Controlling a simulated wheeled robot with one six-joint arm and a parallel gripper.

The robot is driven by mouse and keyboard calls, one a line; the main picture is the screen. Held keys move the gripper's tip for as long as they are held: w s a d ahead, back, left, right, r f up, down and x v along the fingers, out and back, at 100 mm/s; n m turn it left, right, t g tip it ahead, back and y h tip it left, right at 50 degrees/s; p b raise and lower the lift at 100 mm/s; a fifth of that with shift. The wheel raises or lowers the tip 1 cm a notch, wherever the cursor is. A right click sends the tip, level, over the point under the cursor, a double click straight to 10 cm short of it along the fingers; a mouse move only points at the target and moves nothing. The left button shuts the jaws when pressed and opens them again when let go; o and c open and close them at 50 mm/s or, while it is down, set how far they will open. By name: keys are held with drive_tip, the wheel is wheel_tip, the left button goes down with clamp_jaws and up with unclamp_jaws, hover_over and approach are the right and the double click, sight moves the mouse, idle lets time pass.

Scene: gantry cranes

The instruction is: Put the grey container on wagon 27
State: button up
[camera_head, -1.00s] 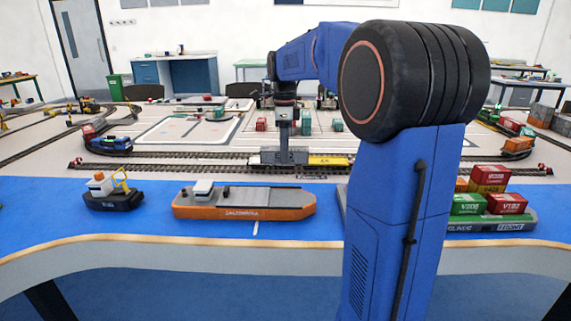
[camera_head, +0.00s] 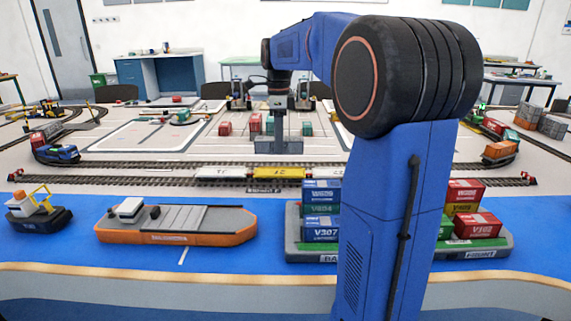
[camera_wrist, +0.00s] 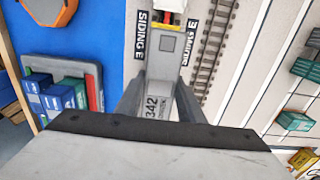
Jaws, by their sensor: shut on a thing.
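My gripper (camera_head: 279,128) is shut on the grey container (camera_head: 279,147), which hangs level behind the yellow wagon (camera_head: 279,173) in the head view. In the wrist view the grey container (camera_wrist: 156,95), marked 342, sits between my two fingers (camera_wrist: 155,105). The yellow wagon stands in a row on the near track, between a white wagon (camera_head: 222,173) at left and another (camera_head: 322,172) at right. The wagon numbers are too small to read surely. In the wrist view a wagon end (camera_wrist: 170,17) shows beyond the container, between the siding labels.
An orange ship (camera_head: 175,238) and a grey barge (camera_head: 302,243) stacked with containers lie on the blue water strip in front of the tracks. Red and green containers (camera_head: 255,123) stand in the yard behind. My arm hides part of the barge.

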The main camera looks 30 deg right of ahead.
sight(280, 172)
drive_tip(key=shift+f, duration=3.55)
drive_tip(key=shift+f, duration=0.1)
drive_tip(key=o, duration=1.1)
wheel_tip(280, 172, up, 12)
drive_tip(key=shift+r, duration=0.1)
drive_tip(key=shift+s, duration=0.1)
